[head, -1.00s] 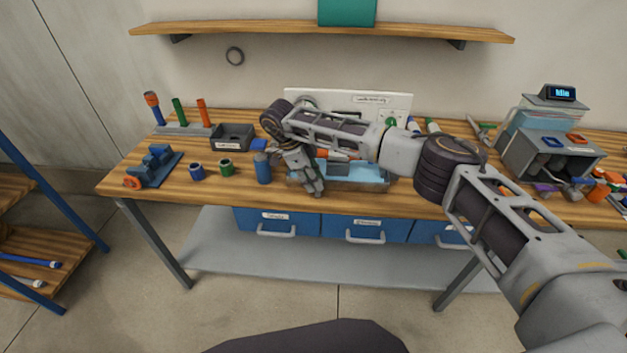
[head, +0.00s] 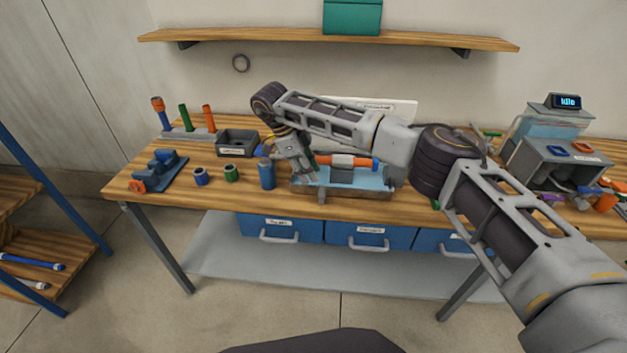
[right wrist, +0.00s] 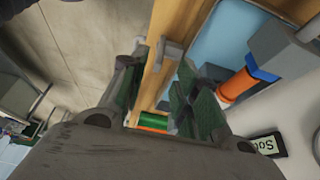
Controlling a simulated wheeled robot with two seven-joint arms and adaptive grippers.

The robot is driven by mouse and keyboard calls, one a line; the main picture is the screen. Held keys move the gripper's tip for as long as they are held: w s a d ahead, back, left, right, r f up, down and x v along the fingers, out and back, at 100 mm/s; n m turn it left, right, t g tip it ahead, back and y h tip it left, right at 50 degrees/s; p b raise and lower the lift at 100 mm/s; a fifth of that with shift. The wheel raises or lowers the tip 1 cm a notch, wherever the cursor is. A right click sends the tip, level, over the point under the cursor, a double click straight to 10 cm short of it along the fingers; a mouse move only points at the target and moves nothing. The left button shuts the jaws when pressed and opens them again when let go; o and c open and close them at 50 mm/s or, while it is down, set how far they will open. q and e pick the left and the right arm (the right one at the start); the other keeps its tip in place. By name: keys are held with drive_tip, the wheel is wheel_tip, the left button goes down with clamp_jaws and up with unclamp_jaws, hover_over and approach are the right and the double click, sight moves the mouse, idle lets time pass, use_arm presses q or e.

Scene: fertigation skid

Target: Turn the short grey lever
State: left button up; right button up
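A short grey lever (head: 322,193) seems to stick out at the front edge of the blue tray (head: 367,181) on the bench. In the right wrist view a grey piece (right wrist: 171,48), likely the same lever, stands at the tray's wooden rim, just beyond my fingertips. My right gripper (head: 303,172) hangs over the tray's left end, pointing down. In the right wrist view its two fingers (right wrist: 160,80) are apart, with nothing clearly held between them. I cannot tell whether a finger touches the lever. My left gripper is not in view.
A grey, orange and blue pipe piece (head: 343,162) lies across the tray. A blue cylinder (head: 266,174) stands close left of my gripper. A dark bin (head: 237,143) and a blue vise-like tool (head: 158,172) are farther left. A grey machine (head: 560,165) stands at right.

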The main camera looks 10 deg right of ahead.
drive_tip(key=shift+v, duration=2.65)
